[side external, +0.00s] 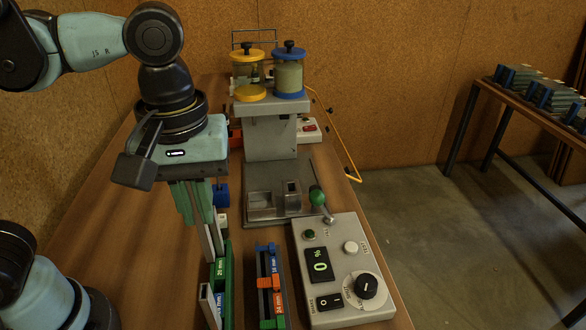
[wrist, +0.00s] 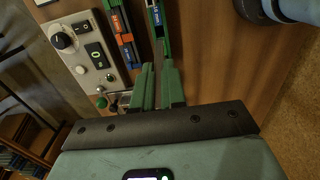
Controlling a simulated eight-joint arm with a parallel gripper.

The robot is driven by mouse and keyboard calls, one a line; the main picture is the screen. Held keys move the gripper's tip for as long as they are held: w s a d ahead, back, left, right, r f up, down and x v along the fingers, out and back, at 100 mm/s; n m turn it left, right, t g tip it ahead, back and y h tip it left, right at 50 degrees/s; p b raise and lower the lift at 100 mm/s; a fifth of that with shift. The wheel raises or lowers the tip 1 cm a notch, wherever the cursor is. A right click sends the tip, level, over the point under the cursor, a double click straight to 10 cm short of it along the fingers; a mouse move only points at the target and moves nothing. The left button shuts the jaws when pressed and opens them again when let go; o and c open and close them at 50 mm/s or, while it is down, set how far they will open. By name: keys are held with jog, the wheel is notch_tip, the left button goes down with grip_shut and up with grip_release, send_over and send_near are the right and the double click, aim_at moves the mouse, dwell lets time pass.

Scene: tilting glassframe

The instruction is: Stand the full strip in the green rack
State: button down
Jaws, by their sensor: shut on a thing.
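My gripper (side external: 197,218) points down over the front left of the bench, its green fingers shut on a narrow pale strip (side external: 209,240). The strip hangs below the fingers, close to the far end of the green rack (side external: 227,270). I cannot tell whether its lower end is inside the rack or just behind it. The green rack has a "20 mm" label and a pale-sided part at its near end. In the wrist view my gripper (wrist: 158,72) has its fingers close together, with the green rack (wrist: 157,18) just beyond their tips.
A dark rack (side external: 268,275) with blue and orange parts stands just right of the green rack. Right of it is a control box (side external: 340,270) showing 0. Behind stands a grey press-like machine (side external: 272,140) with two jars and a green-knobbed lever (side external: 318,198).

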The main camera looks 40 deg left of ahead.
aim_at(211, 258)
jog(key=shift+f, duration=2.85)
jog(key=shift+f, duration=3.05)
jog(key=c, duration=1.1)
grip_release()
notch_tip(211, 258, up, 12)
jog(key=w+a+f+m+t, duration=0.3)
jog(key=w+a+m, duration=0.1)
jog(key=a, duration=0.3)
jog(key=w+a+f+m+t, duration=0.3)
jog(key=w+a+m+t, duration=0.1)
jog(key=a+m, duration=0.1)
jog(key=shift+a+f, duration=0.4)
jog(key=shift+a, duration=0.5)
